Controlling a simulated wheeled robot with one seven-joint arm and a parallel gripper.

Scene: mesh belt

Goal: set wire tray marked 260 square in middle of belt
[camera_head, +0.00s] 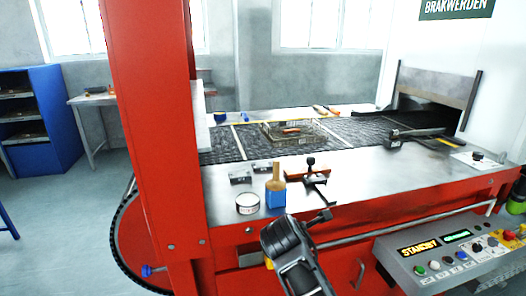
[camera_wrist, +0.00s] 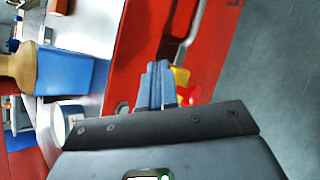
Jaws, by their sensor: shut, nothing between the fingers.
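The tray is not in the wrist view.
A red post (camera_head: 150,120) rises at left. A control panel (camera_head: 450,250) juts out at lower right.

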